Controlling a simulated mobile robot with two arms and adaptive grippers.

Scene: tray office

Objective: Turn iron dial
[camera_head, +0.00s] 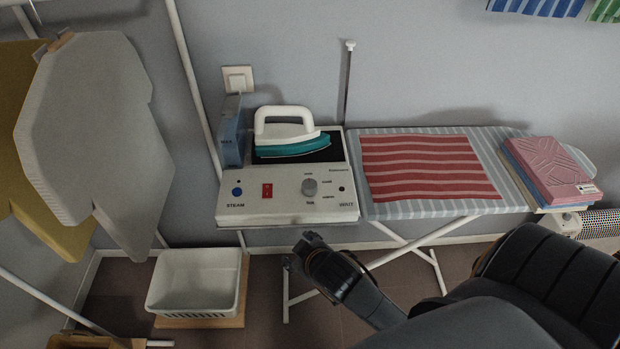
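The iron station (288,212) is a white box at the left end of the ironing board. Its round grey dial (309,187) sits right of centre on the front panel, with small labels around it. A red rocker switch (267,191) and a blue steam button (237,191) are left of the dial. A white and teal iron (291,135) rests on the dark plate behind the panel. My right gripper (299,251) is below and in front of the station, apart from the dial. Its finger opening is too small and dark to judge. My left gripper is out of view.
The ironing board (410,209) holds a red striped cloth (428,168) and folded towels (548,170). A blue bottle (232,135) stands beside the iron. A white basket (196,282) is on the floor. Clothes (92,125) hang at left.

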